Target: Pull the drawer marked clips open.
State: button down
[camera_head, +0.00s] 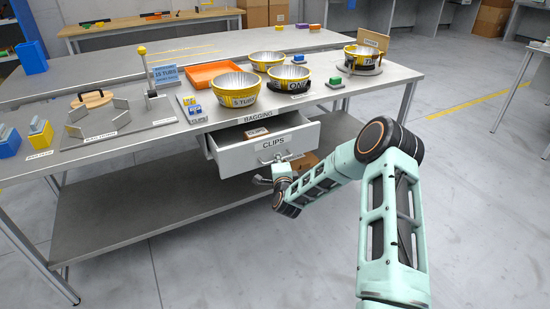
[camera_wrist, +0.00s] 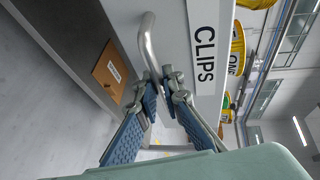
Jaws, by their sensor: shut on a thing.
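The drawer (camera_head: 240,158) marked CLIPS hangs under the table's front edge and stands part way out, with its inside showing in the head view. Its white front with the CLIPS label (camera_wrist: 205,54) fills the upper middle of the wrist view. A bent metal handle (camera_wrist: 148,40) sticks out from the drawer front. My gripper (camera_head: 272,172) is at the handle in the head view. In the wrist view my gripper (camera_wrist: 163,92) has its two fingers closed around the handle's bar. A small brown labelled box (camera_head: 257,133) lies inside the drawer.
A lower shelf (camera_head: 150,215) runs beneath. A brown carton (camera_wrist: 110,70) lies below the drawer. The floor in front is clear.

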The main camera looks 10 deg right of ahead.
jog(key=shift+s+d, duration=0.25)
jog(key=shift+s, duration=0.5)
jog(key=c, duration=2)
grip_release()
jog(key=shift+c, duration=0.2)
jog(key=v, duration=1.2)
